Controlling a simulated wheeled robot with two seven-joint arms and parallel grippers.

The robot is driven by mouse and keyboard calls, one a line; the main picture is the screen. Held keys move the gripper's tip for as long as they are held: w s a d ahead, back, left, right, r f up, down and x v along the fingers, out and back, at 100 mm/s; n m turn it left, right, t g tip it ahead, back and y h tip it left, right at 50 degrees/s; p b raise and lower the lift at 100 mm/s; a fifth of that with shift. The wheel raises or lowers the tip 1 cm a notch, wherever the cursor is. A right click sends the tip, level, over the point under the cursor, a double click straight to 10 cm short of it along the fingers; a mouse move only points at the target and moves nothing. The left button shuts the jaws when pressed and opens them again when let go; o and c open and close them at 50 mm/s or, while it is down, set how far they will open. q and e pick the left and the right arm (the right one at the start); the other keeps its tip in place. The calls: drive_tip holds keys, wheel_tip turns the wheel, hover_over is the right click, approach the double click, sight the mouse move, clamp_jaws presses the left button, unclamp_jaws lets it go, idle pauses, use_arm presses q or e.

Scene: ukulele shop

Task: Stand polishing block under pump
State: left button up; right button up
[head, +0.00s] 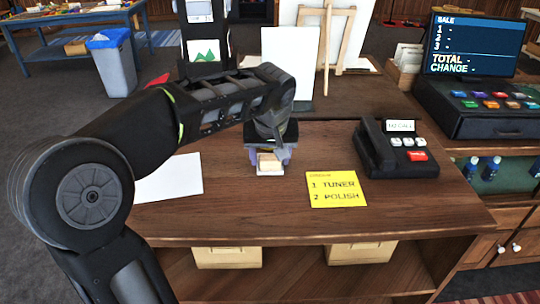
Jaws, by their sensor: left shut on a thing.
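My left gripper (270,154) reaches down over the middle of the wooden counter. It is shut on a small pale tan block (268,163), which I take for the polishing block. The block's lower part looks whitish, and its upper part is hidden by the gripper. I cannot tell whether it touches the counter or hangs just above it. I cannot make out a pump for certain. Small blue bottles (491,168) stand on a shelf at the right, too small to tell their tops. My right gripper is not in view.
A yellow note (336,189) reading "1 TUNER 2 POLISH" lies right of the block. A black telephone (397,150) stands further right. White paper (168,180) lies left. A white panel (289,62) and easel stand behind. A cash register (484,104) is at far right.

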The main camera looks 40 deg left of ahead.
use_arm(q)
drive_tip(key=o, duration=1.4)
drive_tip(key=shift+c, duration=0.2)
drive_tip(key=shift+r+p, duration=0.25)
drive_tip(key=shift+p, duration=0.15)
drive_tip(key=b+v, duration=0.1)
drive_tip(key=v, duration=1)
drive_tip(key=shift+s+d+r, duration=0.15)
drive_tip(key=shift+d+r, duration=0.05)
drive_tip(key=shift+r, duration=0.15)
